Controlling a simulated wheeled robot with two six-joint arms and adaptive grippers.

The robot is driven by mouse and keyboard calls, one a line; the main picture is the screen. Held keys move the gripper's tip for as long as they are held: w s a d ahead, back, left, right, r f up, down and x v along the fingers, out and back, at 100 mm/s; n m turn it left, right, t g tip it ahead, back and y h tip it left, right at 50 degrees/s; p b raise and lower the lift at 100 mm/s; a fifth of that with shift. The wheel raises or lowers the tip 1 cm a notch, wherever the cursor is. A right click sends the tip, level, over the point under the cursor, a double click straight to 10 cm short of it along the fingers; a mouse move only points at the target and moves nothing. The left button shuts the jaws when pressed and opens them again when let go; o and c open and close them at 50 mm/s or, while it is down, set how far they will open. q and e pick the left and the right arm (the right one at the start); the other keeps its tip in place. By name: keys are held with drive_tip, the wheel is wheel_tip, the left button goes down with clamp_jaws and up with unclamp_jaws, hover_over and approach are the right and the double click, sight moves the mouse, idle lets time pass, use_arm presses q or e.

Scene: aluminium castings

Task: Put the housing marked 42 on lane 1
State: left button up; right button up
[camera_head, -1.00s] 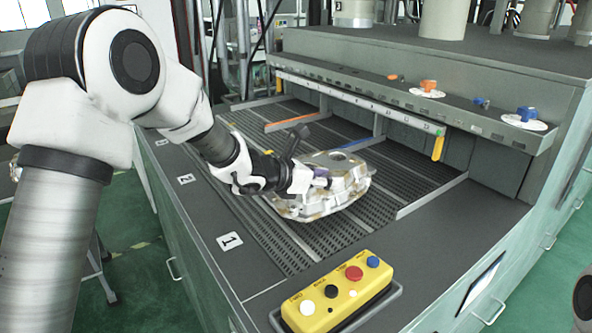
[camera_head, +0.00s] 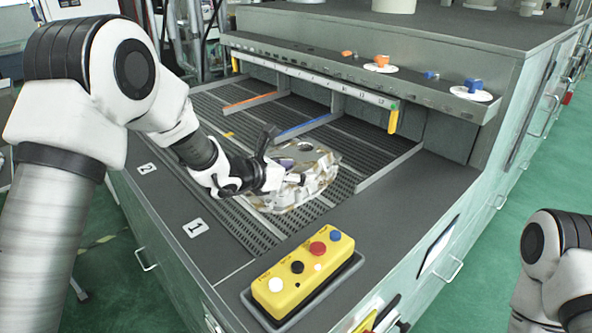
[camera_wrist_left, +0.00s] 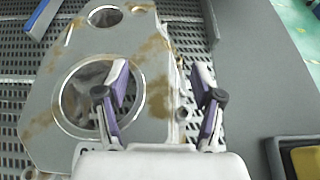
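The housing (camera_head: 318,170), a pale casting with brownish patches, sits on the dark grating of lane 1, in line with the label 1 (camera_head: 195,228). No number on it can be read. My left gripper (camera_head: 275,174) is at its near left side. In the left wrist view, the housing (camera_wrist_left: 150,60) shows two round bores. The left gripper (camera_wrist_left: 162,95) has its fingers spread, one over the large bore and the other beyond the outer edge, with gaps to the metal. My right gripper is out of view; only part of my right arm shows.
A yellow button box (camera_head: 303,275) stands at the front edge. A blue-topped divider (camera_head: 310,125) and a grey divider (camera_head: 390,170) flank the lane. A shelf with a rail (camera_head: 310,78) spans the back. Label 2 (camera_head: 146,168) marks the neighbouring lane.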

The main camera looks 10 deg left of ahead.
use_arm(q)
drive_tip(key=shift+s+a+r, duration=0.1)
drive_tip(key=shift+s+a, duration=0.15)
drive_tip(key=shift+s, duration=0.05)
drive_tip(key=b+v, duration=0.3)
drive_tip(key=v, duration=0.8)
